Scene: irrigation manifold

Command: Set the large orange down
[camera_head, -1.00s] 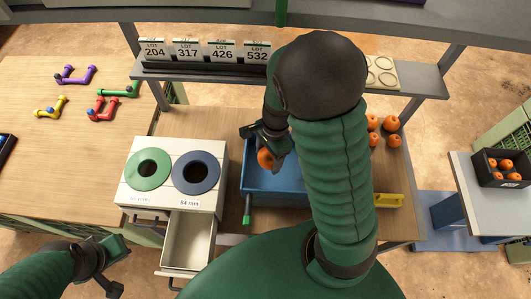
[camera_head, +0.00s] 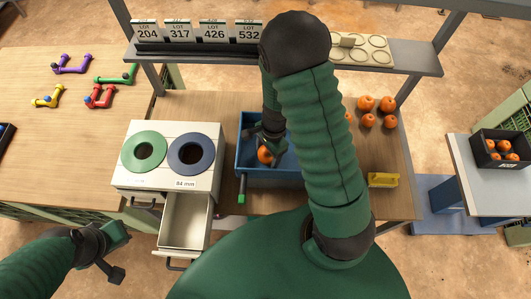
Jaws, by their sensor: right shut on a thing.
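The large orange (camera_head: 264,155) is in the jaws of my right gripper (camera_head: 268,147), which is shut on it. Both are at the left part of the blue bin (camera_head: 290,177), within its outline. I cannot tell whether the orange touches the bin floor. My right arm hides the bin's right side. My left gripper (camera_head: 115,256) is at the lower left, away from the oranges, and its jaw opening is unclear.
A white sorting box (camera_head: 133,180) with a green ring (camera_head: 130,152) and a blue ring (camera_head: 182,162) stands left of the bin, its drawer (camera_head: 184,228) open. Several loose oranges (camera_head: 367,103) lie right of my arm. A yellow tool (camera_head: 383,180) lies nearby. A shelf (camera_head: 405,63) spans the back.

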